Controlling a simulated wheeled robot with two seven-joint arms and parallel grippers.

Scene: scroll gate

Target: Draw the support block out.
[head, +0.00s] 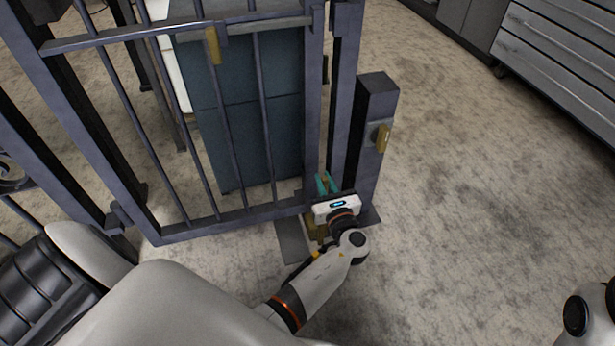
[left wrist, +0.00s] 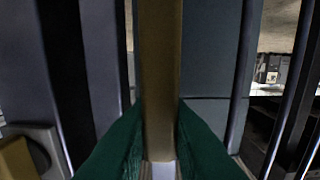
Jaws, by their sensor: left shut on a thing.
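The scroll gate (head: 230,217) is a dark metal leaf with vertical bars, at the left and centre of the head view. My left gripper (head: 324,184), with teal fingers, is at the lower right corner of the leaf, beside the post. In the left wrist view its green fingers are shut on a tall tan block (left wrist: 160,70), which I take as the support block. In the head view the gripper body mostly hides it; a yellowish part (head: 316,229) shows below the gripper, and I cannot tell if it is the same piece. My right gripper is out of view.
A dark gate post (head: 372,130) with a yellow latch piece (head: 383,138) stands right of the leaf. A blue-grey cabinet (head: 250,130) is behind the bars. Grey drawers (head: 560,60) stand at the upper right. The floor at the right is clear.

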